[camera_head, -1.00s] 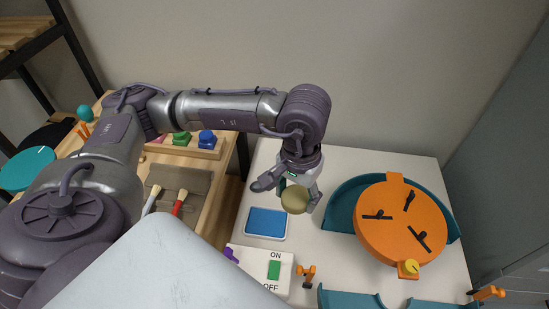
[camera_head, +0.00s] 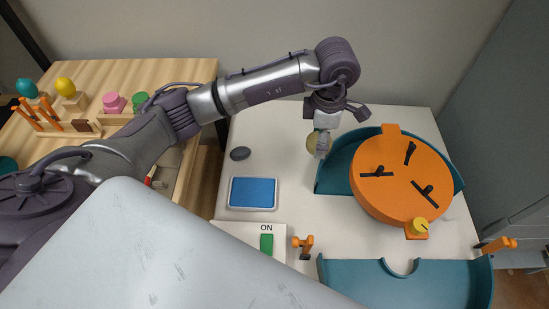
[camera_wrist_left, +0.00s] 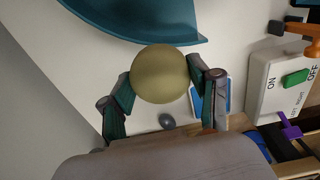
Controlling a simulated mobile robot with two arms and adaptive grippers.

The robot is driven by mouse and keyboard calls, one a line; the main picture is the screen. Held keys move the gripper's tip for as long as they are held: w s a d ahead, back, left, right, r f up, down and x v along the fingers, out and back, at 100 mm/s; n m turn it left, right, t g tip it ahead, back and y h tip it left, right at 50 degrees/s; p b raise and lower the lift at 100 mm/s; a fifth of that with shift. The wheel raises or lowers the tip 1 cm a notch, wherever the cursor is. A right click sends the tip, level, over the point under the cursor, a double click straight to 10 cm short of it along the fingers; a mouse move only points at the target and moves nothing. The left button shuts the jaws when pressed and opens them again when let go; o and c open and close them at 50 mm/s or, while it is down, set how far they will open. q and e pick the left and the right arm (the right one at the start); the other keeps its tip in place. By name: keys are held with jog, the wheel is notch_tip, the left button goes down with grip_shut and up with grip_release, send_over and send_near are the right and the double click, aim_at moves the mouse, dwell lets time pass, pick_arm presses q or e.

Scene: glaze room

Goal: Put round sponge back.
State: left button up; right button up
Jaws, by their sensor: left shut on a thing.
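The round sponge, an olive-yellow ball (camera_head: 312,142), is held by my left gripper (camera_head: 321,146) above the back of the white table, close to the left edge of the teal pan. In the left wrist view the sponge (camera_wrist_left: 160,73) sits between the two fingers, which close on it from both sides. My gripper's fingers partly hide it in the head view. My right gripper is not in view.
The teal pan (camera_head: 335,176) surrounds an orange disc (camera_head: 398,200) with black grips. A blue pad (camera_head: 252,192) in a white tray, a dark oval piece (camera_head: 240,153) and an ON switch box (camera_head: 240,232) stand left. A wooden table (camera_head: 150,75) holds coloured pieces.

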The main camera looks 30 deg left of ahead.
pick_arm(q)
jog(key=p, duration=0.2)
send_over(274, 157)
notch_tip(274, 157, down, 7)
jog(key=shift+d+r, duration=0.1)
jog(key=shift+r, duration=0.05)
notch_tip(274, 157, down, 4)
jog(key=shift+f, duration=0.1)
jog(key=shift+f+b, duration=0.2)
jog(key=shift+b, duration=0.1)
jog(key=o, duration=1)
jog(key=shift+r, duration=0.1)
jog(key=shift+r, duration=0.1)
